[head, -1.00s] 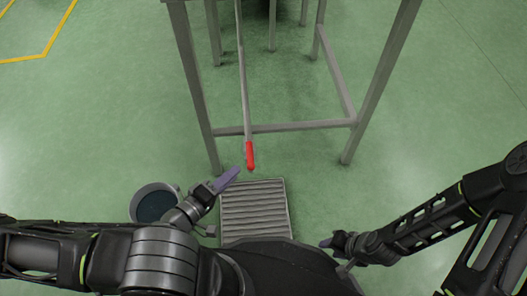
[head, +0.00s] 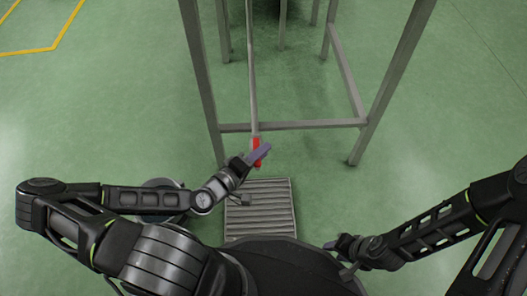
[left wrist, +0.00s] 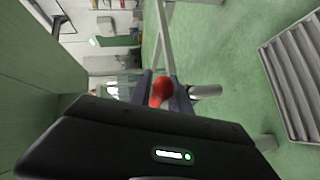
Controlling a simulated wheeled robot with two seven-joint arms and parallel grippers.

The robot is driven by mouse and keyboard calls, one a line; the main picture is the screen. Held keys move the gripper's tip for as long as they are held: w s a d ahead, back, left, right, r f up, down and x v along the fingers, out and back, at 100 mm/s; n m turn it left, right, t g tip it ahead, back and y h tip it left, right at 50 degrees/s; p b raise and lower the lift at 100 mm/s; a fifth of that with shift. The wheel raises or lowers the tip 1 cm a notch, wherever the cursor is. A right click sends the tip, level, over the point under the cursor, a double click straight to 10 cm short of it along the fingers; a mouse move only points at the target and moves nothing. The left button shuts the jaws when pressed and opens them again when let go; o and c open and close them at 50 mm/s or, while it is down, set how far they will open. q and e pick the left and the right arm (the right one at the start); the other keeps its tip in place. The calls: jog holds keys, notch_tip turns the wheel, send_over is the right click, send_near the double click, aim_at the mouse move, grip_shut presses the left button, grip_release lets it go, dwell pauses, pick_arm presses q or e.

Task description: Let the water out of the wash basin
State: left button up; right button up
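A red handle (head: 256,143) sits at the lower end of a long thin grey rod (head: 251,80) that hangs down inside a grey steel frame (head: 290,126). No basin or water shows. My left gripper (head: 261,154) is at the red handle, its purple fingers crossing it in the head view. In the left wrist view the red handle (left wrist: 161,91) lies between the two fingers, which stand apart on either side; contact is unclear. My right gripper (head: 331,245) hangs low at the right, away from the frame; its finger opening is not clear.
A ribbed floor grate (head: 260,212) lies in front of the frame and also shows in the left wrist view (left wrist: 292,75). A round grey bucket (head: 160,184) is mostly hidden behind my left arm. The green floor at the right is clear.

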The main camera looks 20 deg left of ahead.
pick_arm(q)
jog(key=shift+w+d+f, duration=0.1)
jog(key=shift+w+d, duration=0.1)
jog(key=shift+w, duration=0.3)
grip_shut()
dwell(1.2)
